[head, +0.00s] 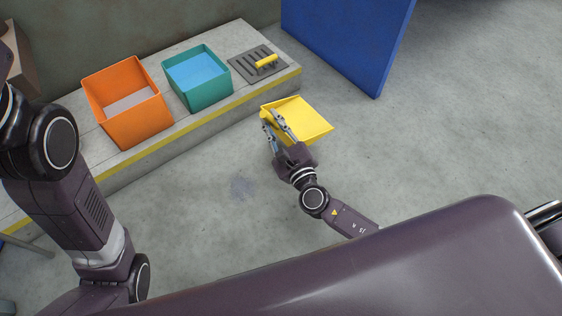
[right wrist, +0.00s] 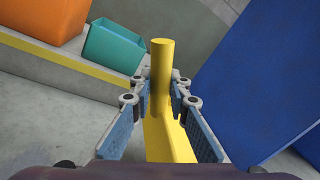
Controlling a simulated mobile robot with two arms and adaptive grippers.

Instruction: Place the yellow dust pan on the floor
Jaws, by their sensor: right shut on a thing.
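The yellow dust pan (head: 303,118) is at my right gripper (head: 273,117) in the head view, beside the front edge of the low concrete ledge. The gripper is shut on the pan's handle. In the right wrist view the yellow handle (right wrist: 161,62) stands between the two finger pads, and part of the pan body is hidden below. The pan is over the grey floor (head: 420,145); I cannot tell whether it touches it. My left arm is at the left of the head view, but its gripper is out of view.
The ledge (head: 184,134) with a yellow-striped edge carries an orange bin (head: 140,125), a teal bin (head: 203,98) and a dark slotted grate (head: 243,65) with a yellow bar. A blue panel (head: 345,40) stands behind the pan. Open floor lies to the right.

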